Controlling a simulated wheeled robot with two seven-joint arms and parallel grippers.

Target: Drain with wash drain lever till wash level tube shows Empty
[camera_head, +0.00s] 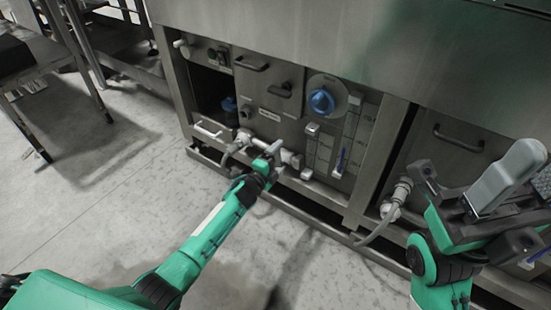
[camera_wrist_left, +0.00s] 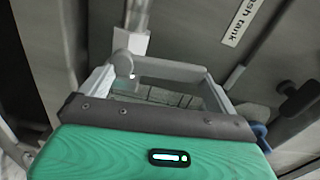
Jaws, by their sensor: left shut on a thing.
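My left gripper (camera_head: 270,162) is at the low front of the steel washer, shut on the grey drain lever (camera_head: 277,147) by the pale pipework. In the left wrist view the gripper (camera_wrist_left: 165,78) closes near a rounded grey lever end (camera_wrist_left: 123,64), partly hidden by the fingers. A label ending in "sh tank" (camera_wrist_left: 240,20) shows beside it.
A panel with a dark handle (camera_head: 459,139) is at the right. A metal table (camera_head: 30,60) stands at the left, with clear concrete floor (camera_head: 100,190) in front.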

